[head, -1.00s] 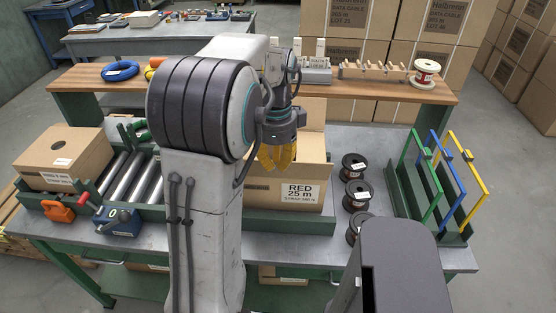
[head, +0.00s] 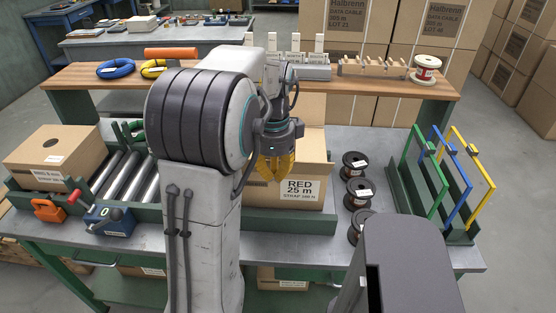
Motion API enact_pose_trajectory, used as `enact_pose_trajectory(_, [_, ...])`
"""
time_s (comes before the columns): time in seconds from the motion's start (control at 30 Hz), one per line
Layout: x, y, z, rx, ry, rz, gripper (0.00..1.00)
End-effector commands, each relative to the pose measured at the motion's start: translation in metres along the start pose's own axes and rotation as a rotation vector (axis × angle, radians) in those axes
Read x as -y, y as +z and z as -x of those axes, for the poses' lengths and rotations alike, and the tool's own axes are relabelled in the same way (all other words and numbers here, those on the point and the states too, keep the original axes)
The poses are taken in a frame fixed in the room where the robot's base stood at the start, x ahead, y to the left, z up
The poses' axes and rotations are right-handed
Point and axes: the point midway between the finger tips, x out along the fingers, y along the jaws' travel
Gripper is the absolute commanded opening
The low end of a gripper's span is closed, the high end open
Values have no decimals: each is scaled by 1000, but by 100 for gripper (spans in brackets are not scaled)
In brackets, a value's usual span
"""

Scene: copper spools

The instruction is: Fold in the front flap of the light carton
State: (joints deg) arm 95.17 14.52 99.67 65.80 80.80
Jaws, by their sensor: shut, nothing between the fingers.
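The light carton (head: 312,172), a tan box labelled "RED 25 m", stands on the grey workbench. A panel of it stands upright at its back (head: 311,110). My gripper (head: 274,170), with yellow fingers, is shut and empty, pointing down at the carton's front upper edge, just above and left of the label. My arm hides the carton's left part. I cannot tell whether the fingers touch the carton, or how the front flap lies behind them.
Several dark spools (head: 356,190) stand right of the carton, then a rack with green, blue and yellow frames (head: 440,185). Left are rollers (head: 125,175), a brown box with a hole (head: 55,158) and a blue tool (head: 110,220). A wooden shelf (head: 220,92) runs behind.

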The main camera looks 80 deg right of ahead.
Motion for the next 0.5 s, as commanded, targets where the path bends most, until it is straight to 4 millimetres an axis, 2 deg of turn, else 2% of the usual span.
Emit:
enact_pose_trajectory(0.03, [1,0,-12,0,3,1,0])
enact_pose_trajectory(0.13, [2,0,-19,0,3,1,0])
enact_pose_trajectory(0.2, [7,0,-13,0,3,1,0])
enact_pose_trajectory(0.5, [26,0,-13,0,1,2,0])
